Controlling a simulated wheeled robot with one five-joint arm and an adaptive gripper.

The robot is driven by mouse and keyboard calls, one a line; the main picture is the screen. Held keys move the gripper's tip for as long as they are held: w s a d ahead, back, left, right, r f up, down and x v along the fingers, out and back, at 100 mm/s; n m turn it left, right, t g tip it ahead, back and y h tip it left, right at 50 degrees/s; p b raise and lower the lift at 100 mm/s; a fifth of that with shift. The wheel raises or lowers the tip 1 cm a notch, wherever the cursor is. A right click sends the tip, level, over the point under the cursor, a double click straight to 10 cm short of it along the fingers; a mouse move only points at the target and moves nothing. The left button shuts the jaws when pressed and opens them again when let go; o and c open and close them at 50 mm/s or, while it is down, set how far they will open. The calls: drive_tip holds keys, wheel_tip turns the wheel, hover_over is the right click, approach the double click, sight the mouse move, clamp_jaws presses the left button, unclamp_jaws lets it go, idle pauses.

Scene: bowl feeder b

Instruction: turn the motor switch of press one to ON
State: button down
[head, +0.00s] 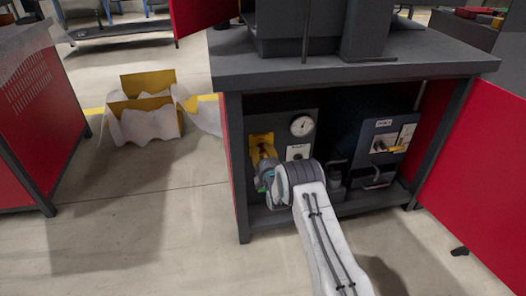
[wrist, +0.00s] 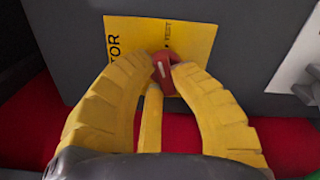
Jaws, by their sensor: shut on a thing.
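The motor switch is a red knob (wrist: 166,72) with a pale pointer line, set on a yellow plate (wrist: 190,42) on a grey panel. The plate bears dark lettering ending in "OR" and the word "TEST". In the head view my gripper (head: 263,160) reaches into the cabinet under the press table, at the yellow plate (head: 262,141) left of a round gauge. There the knob is hidden behind the fingers. The fingers cover part of the plate's lettering.
A round gauge (head: 302,125) sits on the same panel, right of my gripper. Red doors (head: 480,180) stand open at the right. A yellow box (head: 145,115) with white lining stands on the floor at left.

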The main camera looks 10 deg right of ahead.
drive_tip(key=n, duration=0.6)
drive_tip(key=shift+f+n, duration=0.1)
drive_tip(key=shift+n, duration=0.2)
drive_tip(key=n, duration=0.5)
drive_tip(key=shift+f+n, duration=0.1)
drive_tip(key=shift+n, duration=0.2)
drive_tip(key=c, duration=1.1)
unclamp_jaws()
drive_tip(key=shift+o, duration=0.2)
drive_tip(key=shift+a, duration=0.1)
drive_tip(key=s, duration=1.2)
